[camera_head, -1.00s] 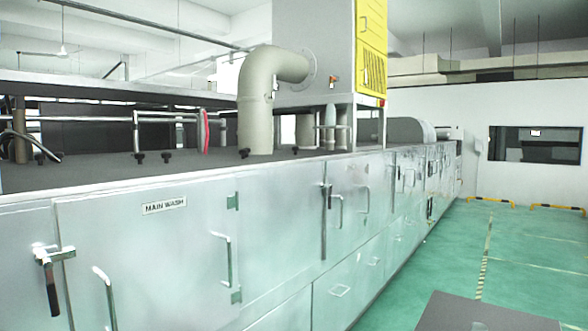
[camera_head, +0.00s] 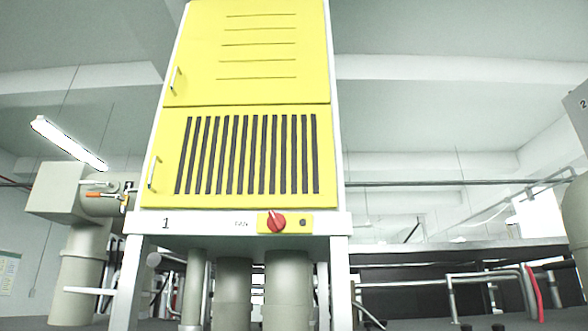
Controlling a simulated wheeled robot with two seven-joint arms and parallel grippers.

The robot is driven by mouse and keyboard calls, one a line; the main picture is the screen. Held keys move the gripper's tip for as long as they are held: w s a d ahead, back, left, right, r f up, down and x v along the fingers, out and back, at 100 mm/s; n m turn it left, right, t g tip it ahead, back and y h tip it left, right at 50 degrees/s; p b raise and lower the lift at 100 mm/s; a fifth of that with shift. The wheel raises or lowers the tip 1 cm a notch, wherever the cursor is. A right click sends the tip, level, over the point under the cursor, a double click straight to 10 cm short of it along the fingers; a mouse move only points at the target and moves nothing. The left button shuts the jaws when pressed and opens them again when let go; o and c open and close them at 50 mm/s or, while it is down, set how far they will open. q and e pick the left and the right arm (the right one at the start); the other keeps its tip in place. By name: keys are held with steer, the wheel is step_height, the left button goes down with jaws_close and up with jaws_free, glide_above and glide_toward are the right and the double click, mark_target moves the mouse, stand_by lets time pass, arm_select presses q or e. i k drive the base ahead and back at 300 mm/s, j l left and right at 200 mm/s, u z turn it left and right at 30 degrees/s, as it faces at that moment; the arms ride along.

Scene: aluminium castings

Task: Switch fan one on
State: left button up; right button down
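The fan one cabinet (camera_head: 238,150) stands upright in the middle of the head view, with yellow doors and a white frame. The number 1 and a small "FAN" label show on the white strip below its doors. A red rotary knob (camera_head: 275,222) sits on a small yellow plate at the right part of that strip, with its pointer tilted up and to the left. A small dark button or lamp (camera_head: 303,223) is to the right of the knob. Neither of my grippers is in view.
Thick grey-beige pipes (camera_head: 287,290) run down below the cabinet between its white legs. A bent duct (camera_head: 80,270) with an orange-handled valve (camera_head: 100,195) stands at left. Metal rails and a red hose (camera_head: 532,290) are at lower right. A second unit marked 2 (camera_head: 577,120) shows at the right edge.

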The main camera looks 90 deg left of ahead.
mark_target(277, 222)
steer(key=u, duration=3.05)
